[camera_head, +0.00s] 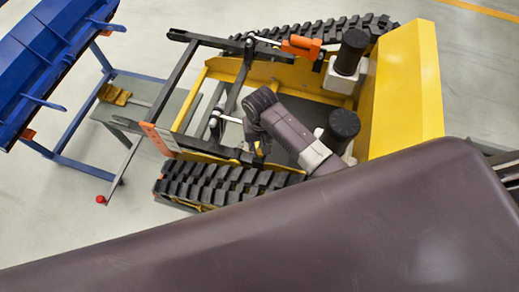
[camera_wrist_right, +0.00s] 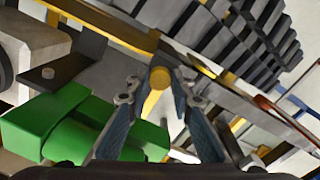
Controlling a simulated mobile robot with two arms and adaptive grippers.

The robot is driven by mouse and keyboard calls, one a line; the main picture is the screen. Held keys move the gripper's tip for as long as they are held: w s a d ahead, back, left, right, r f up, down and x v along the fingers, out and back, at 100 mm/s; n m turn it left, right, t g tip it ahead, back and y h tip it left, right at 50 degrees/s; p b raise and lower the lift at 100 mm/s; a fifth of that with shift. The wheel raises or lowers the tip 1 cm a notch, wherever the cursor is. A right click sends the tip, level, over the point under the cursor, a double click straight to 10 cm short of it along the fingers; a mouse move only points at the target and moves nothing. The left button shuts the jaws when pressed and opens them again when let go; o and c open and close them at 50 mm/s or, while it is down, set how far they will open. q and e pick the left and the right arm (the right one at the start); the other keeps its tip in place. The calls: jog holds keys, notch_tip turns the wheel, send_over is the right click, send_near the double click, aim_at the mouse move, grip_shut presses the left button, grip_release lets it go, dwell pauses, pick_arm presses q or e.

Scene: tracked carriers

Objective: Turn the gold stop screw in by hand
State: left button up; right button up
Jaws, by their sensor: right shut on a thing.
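The gold stop screw (camera_wrist_right: 157,86) shows in the right wrist view as a short round-headed gold pin. My right gripper (camera_wrist_right: 158,84) has one finger on each side of it and is shut on it. In the head view my right gripper (camera_head: 259,148) is down inside the frame of the yellow tracked carrier (camera_head: 405,85), just behind the near track. It is small and dark there, and the screw cannot be made out. Where the screw enters the carrier is not clear in the wrist view. My left gripper is not in view.
A green block (camera_wrist_right: 45,125) lies close to the fingers in the wrist view. The near track (camera_head: 225,183), black posts (camera_head: 343,125) and a dark linkage with an orange plate (camera_head: 158,139) surround my right arm. A blue structure (camera_head: 45,60) stands at the left.

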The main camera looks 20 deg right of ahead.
jog(key=m, duration=0.2)
jog(key=shift+m, duration=0.4)
jog(key=m, duration=0.4)
jog(key=shift+a, duration=0.15)
jog(key=m, duration=0.3)
jog(key=shift+m, duration=1.4)
